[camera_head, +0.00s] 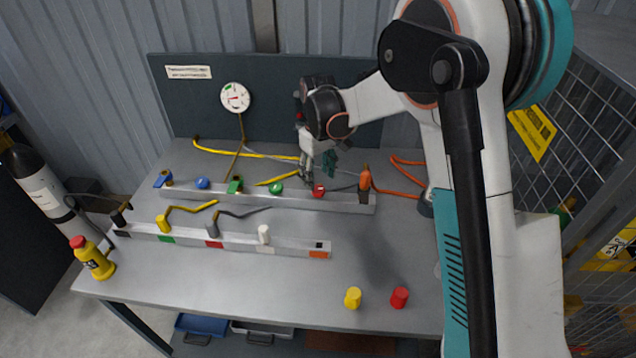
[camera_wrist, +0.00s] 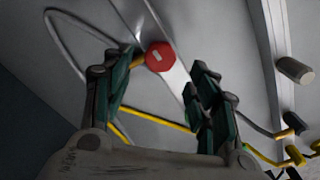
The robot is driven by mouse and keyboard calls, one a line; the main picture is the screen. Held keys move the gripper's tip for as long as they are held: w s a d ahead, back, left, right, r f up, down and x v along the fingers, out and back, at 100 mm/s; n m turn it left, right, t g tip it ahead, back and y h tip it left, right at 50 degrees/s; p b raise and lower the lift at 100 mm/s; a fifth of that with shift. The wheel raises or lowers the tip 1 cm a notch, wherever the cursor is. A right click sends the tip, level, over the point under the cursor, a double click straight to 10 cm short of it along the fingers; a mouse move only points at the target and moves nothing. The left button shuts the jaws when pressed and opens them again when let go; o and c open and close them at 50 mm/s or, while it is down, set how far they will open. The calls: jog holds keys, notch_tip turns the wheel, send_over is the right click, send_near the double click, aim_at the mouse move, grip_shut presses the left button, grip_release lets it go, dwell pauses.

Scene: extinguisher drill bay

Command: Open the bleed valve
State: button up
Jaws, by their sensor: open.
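A round red knob (camera_head: 318,191) sits on the rear metal rail. It also shows in the wrist view as a red cap with a pale mark (camera_wrist: 160,57), ahead of and between my fingers. No readable label tells me which part is the bleed valve. My gripper (camera_head: 318,170) is open and empty above the rear rail, close to the red knob and apart from it. In the wrist view its dark green finger pads (camera_wrist: 160,85) stand wide apart.
The rear rail (camera_head: 345,202) also carries blue and green fittings. An orange upright part (camera_head: 365,181) stands close right of my gripper. The front rail (camera_head: 130,233) holds several plugs. Red (camera_head: 400,298) and yellow (camera_head: 353,298) caps stand near the front. A gauge (camera_head: 235,97) is on the back panel.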

aim_at(319, 188)
notch_tip(319, 188, up, 7)
dwell(0.3)
jog(key=shift+r, duration=0.1)
jog(key=s+d+r+m+t, duration=0.2)
jog(key=s+d+r, duration=0.2)
jog(key=s+r, duration=0.25)
jog(key=s+d+r+m+t, duration=0.1)
jog(key=s+d+r, duration=0.35)
jog(key=s, duration=0.35)
jog(key=s+d+f+m+t, duration=0.1)
jog(key=s+d+m+t, duration=0.1)
jog(key=s, duration=0.6)
jog(key=s+d+f+m+t, duration=0.1)
jog(key=s+d+m+t, duration=0.1)
jog(key=s, duration=0.6)
jog(key=shift+s+d, duration=0.25)
jog(key=shift+d, duration=0.3)
